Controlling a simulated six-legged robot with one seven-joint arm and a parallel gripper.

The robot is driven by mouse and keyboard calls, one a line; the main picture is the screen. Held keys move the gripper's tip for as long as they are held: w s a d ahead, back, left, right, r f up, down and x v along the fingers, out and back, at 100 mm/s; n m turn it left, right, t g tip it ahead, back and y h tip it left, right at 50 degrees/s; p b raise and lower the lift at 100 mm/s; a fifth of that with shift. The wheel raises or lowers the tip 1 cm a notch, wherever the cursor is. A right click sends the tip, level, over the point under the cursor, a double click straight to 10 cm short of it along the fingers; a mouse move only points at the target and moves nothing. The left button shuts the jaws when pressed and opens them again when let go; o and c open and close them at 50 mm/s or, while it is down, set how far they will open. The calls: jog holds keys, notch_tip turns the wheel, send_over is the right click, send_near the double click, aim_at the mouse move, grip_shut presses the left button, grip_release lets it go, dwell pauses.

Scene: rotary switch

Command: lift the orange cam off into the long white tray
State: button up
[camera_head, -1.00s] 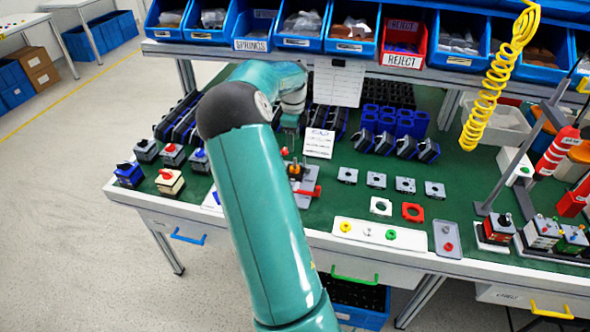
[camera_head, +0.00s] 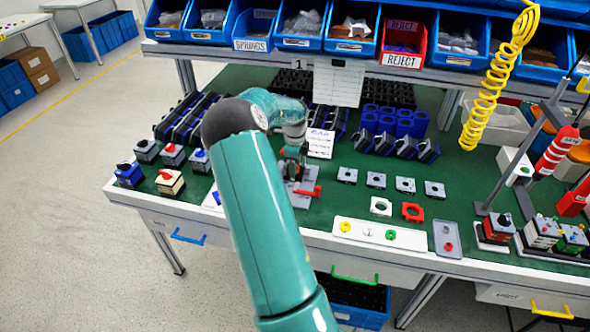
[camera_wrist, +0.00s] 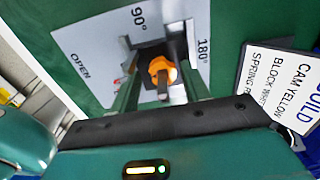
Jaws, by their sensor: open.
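The orange cam (camera_wrist: 160,70) sits in the wrist view on a dark shaft at the middle of a square-holed grey plate (camera_wrist: 95,55) marked OPEN, 90° and 180°. My gripper (camera_wrist: 158,58) is open, with one finger on each side of the cam. I cannot tell whether the fingers touch it. The long white tray (camera_head: 408,243) lies at the table's front edge, right of my arm, holding small yellow, white and green rings.
A small grey tray (camera_head: 447,228) with a red ring lies right of the white tray. A build card (camera_wrist: 280,80) is close right of the fixture. A yellow coiled hose (camera_head: 490,90) hangs at the right.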

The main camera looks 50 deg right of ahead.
jog(key=shift+c, duration=0.5)
grip_shut()
notch_tip(320, 180, up, 10)
jog(key=shift+r, duration=0.1)
notch_tip(320, 180, up, 8)
jog(key=shift+r, duration=0.2)
dwell(1.7)
